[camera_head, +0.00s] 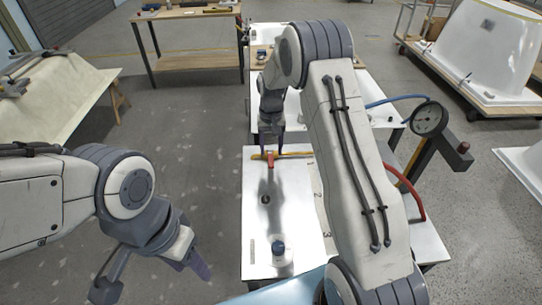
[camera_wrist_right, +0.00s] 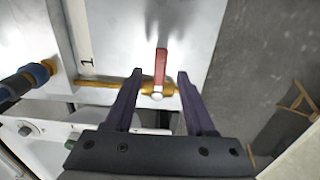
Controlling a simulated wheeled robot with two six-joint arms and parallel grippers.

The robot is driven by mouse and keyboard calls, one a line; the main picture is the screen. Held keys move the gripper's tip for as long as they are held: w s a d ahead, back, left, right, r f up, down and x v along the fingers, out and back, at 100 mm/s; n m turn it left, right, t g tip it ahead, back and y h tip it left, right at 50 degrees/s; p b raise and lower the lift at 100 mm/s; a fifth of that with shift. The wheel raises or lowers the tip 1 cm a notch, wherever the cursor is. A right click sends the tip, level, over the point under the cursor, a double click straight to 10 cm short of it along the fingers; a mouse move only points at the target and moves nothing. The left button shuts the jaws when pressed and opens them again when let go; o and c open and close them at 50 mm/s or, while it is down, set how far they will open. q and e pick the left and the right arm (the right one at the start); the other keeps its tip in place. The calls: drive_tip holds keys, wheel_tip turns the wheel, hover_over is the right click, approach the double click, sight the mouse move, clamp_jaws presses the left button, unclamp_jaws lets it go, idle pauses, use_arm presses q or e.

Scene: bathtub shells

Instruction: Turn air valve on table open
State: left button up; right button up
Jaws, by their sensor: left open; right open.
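The air valve has a brass body (camera_wrist_right: 155,88) with a red lever handle (camera_wrist_right: 160,66). It sits on a brass pipe along the white table (camera_head: 255,215), and its red handle also shows in the head view (camera_head: 270,160). In the wrist view the lever stands perpendicular to the pipe. My right gripper (camera_wrist_right: 160,77) is open, with one dark finger on each side of the valve and handle; both fingers look apart from the lever. My left gripper (camera_head: 203,272) is open and empty, low at the left, off the table.
A round gauge (camera_head: 428,118) on a dark post stands to the right, with a red hose (camera_head: 417,190) and a blue hose (camera_head: 395,100) nearby. Open floor lies left of the table.

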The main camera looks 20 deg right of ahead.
sight(271, 162)
wheel_tip(271, 162, down, 5)
drive_tip(key=shift+r+p, duration=0.1)
drive_tip(key=shift+p, duration=0.35)
clamp_jaws()
idle(1.2)
